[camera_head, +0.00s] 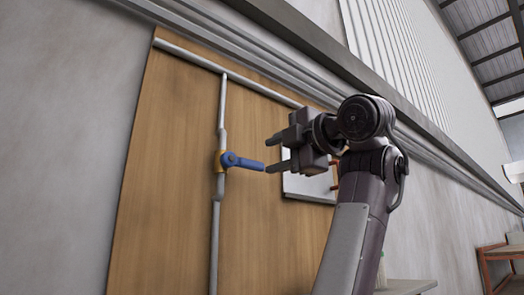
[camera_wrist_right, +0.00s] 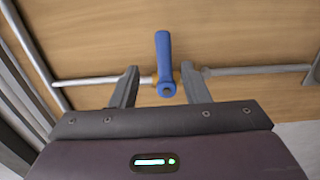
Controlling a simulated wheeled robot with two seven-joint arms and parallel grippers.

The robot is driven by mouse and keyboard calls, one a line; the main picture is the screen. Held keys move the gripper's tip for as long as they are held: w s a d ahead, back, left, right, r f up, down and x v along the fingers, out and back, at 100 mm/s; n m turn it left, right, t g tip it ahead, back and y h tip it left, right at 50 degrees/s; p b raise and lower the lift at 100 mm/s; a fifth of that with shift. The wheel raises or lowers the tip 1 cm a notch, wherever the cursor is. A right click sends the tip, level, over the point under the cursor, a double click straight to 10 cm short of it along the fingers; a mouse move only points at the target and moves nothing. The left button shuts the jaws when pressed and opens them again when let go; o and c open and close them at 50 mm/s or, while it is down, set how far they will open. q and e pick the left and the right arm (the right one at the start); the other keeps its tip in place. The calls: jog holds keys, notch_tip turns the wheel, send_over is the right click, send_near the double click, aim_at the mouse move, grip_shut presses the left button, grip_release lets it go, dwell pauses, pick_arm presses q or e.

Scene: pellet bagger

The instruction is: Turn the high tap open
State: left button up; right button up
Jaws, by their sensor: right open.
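The high tap has a blue lever handle (camera_head: 243,162) on a brass-coloured body (camera_head: 219,161), set in a vertical grey pipe on a wooden board. In the head view the lever points right, across the pipe. My right gripper (camera_head: 272,154) is at the lever's free end, with its fingers open. In the right wrist view the blue lever (camera_wrist_right: 164,62) stands between the two open fingers of the right gripper (camera_wrist_right: 160,82), apart from both. The brass body is mostly hidden behind the lever there. My left gripper is not in view.
The wooden board (camera_head: 165,150) is fixed to a grey wall, with a pipe (camera_head: 190,55) along its top. A white panel (camera_head: 310,186) is partly hidden behind my right gripper. An orange-framed rack (camera_head: 495,256) stands at the far right.

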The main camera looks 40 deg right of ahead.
aim_at(255, 164)
jog(key=w+p, duration=0.1)
jog(key=w, duration=0.2)
jog(key=shift+w+a, duration=0.15)
jog(key=shift+w, duration=0.1)
jog(key=shift+w+a+f+p, duration=0.15)
jog(key=shift+w+p, duration=0.15)
jog(key=shift+w, duration=0.6)
jog(key=shift+w+f, duration=0.15)
jog(key=shift+w, duration=0.15)
jog(key=shift+s, duration=0.4)
jog(key=c, duration=0.7)
grip_shut()
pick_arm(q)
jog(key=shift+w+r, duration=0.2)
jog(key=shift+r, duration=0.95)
